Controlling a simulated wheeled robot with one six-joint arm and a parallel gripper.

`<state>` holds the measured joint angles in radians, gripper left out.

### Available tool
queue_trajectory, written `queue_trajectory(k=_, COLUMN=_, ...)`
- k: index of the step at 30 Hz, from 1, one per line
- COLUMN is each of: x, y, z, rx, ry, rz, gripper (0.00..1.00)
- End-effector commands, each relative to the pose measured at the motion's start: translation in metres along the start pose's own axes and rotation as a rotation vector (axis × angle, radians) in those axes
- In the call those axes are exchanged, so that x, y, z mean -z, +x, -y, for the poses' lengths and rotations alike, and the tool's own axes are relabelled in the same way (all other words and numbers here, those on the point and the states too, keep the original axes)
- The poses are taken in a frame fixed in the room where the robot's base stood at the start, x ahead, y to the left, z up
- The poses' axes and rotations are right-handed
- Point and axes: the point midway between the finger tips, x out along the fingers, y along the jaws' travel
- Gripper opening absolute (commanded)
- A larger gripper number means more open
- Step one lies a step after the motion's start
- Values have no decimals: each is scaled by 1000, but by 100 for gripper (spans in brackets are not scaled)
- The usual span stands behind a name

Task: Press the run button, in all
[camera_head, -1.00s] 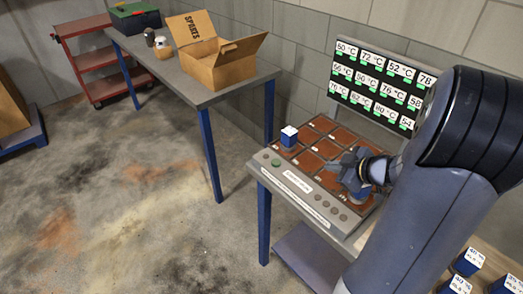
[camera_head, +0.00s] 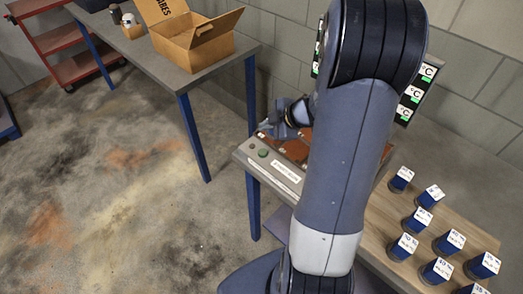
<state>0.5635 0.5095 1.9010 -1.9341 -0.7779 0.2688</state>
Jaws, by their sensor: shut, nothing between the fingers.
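The control panel (camera_head: 272,176) on the front edge of the engine-row bench carries a green round button (camera_head: 263,153) near its left end. A smaller dark button sits just left of it. I cannot read which is marked run. My gripper (camera_head: 272,131) is shut and empty, above the back left part of the reddish-brown tiled board (camera_head: 293,150), behind the green button and apart from it. My arm hides most of the board, the right part of the panel and much of the display. Any block on the board is hidden.
Several blue blocks with white labelled tops (camera_head: 419,220) stand on a wooden surface (camera_head: 378,222) at right. The display (camera_head: 410,100) shows partly behind my arm. A grey table (camera_head: 180,78) with an open cardboard box (camera_head: 195,40) stands back left.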

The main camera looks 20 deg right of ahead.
Motion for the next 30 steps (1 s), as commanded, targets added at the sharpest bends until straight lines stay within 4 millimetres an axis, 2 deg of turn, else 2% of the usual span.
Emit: queue_trajectory(k=30, x=-44, y=60, z=44, rx=0, ry=2, rz=0, gripper=0)
